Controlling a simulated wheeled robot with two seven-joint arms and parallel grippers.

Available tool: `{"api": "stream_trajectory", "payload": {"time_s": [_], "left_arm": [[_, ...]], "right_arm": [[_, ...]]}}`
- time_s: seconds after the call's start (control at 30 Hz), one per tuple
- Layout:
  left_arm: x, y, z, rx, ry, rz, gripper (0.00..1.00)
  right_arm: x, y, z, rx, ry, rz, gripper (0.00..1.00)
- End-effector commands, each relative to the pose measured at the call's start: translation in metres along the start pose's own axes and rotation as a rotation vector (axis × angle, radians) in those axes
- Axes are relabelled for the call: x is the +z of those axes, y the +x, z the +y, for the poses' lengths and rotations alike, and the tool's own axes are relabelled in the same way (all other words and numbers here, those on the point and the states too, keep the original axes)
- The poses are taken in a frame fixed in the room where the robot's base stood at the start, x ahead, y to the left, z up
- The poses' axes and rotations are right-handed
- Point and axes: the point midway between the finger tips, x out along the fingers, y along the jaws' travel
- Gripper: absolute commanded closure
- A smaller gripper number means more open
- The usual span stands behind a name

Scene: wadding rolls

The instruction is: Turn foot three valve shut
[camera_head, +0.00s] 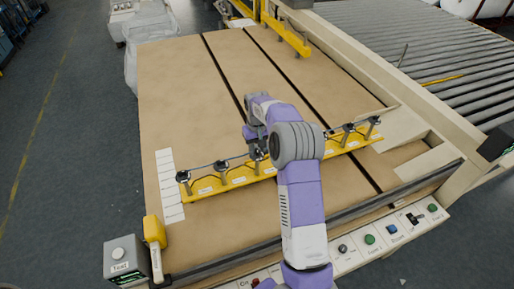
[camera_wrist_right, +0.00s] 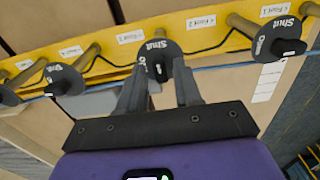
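Several valves with round black knobs stand on a yellow rail (camera_head: 237,179) across the brown table. In the right wrist view the valve in the middle (camera_wrist_right: 157,50) has "Shut" lettering on its face and a small black handle. My right gripper (camera_wrist_right: 160,72) is at this valve, its two grey fingers apart on either side of the handle. Contact cannot be told. In the head view my right gripper (camera_head: 257,148) covers most of this valve, the third from the left. "Foot" labels (camera_wrist_right: 201,20) are on the rail; which valve each marks is unclear. My left gripper is out of view.
Neighbouring valves (camera_head: 221,166) and (camera_head: 183,177) stand close by on the left, others (camera_head: 347,128) on the right. A thin hose or cable runs along the rail. Push buttons (camera_head: 369,239) line the table's front edge. A grey test box (camera_head: 125,258) is at the front left.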

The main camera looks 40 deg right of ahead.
Motion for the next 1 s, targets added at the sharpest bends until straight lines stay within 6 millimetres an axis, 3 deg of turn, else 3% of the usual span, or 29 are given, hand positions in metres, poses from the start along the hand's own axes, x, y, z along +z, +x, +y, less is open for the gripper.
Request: {"api": "stream_trajectory", "payload": {"time_s": [0.37,0.8,1.0], "left_arm": [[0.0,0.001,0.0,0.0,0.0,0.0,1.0],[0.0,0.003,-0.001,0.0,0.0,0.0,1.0],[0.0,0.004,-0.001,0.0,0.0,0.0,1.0]], "right_arm": [[0.001,-0.002,-0.001,0.0,-0.002,-0.003,0.58],[0.0,-0.067,0.0,0.0,-0.001,0.0,0.58],[0.0,-0.075,0.0,0.0,-0.001,-0.003,0.58]]}}
